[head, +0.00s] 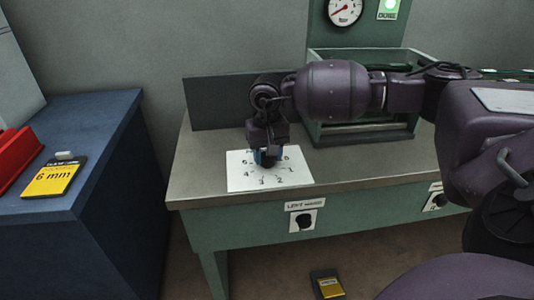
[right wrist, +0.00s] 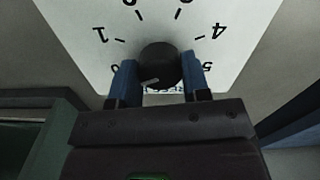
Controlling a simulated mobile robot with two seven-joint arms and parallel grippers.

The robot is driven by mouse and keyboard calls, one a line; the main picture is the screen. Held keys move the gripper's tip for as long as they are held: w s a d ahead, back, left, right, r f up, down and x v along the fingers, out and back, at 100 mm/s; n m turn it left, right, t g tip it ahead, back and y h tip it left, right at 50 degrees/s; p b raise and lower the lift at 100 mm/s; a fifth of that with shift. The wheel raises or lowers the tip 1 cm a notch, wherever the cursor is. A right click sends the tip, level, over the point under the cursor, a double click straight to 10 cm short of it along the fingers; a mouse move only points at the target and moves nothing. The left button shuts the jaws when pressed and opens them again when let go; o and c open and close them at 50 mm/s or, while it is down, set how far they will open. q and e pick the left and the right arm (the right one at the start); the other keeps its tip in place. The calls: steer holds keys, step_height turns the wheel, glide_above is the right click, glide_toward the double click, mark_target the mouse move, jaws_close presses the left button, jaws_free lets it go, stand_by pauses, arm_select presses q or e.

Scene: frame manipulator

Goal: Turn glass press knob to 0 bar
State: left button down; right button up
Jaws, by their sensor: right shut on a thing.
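The press knob (right wrist: 160,63) is a round black knob in the middle of a white dial plate (head: 240,178) on the bench. My right gripper (head: 266,158) reaches down over it, its blue fingers (right wrist: 160,80) on either side of the knob and shut on it. In the right wrist view, a short pale mark shows on the knob's lower edge, pointing to the lower left. The 0 is partly hidden by the left finger; 1, 4 and 5 show around the plate. In the head view the gripper hides most of the knob. My left gripper is not in view.
A round gauge (head: 344,10) with a red needle and a green-lit sign (head: 389,9) are on the back panel. A green frame (head: 365,135) stands behind my right arm. Black knobs (head: 304,221) are on the bench front. A blue cabinet (head: 100,130) stands left.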

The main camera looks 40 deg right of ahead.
steer(key=o, duration=0.9)
steer(key=shift+o, duration=0.2)
steer(key=shift+r, duration=0.15)
step_height(320, 180, up, 11)
steer(key=p, duration=0.1)
steer(key=shift+f, duration=0.2)
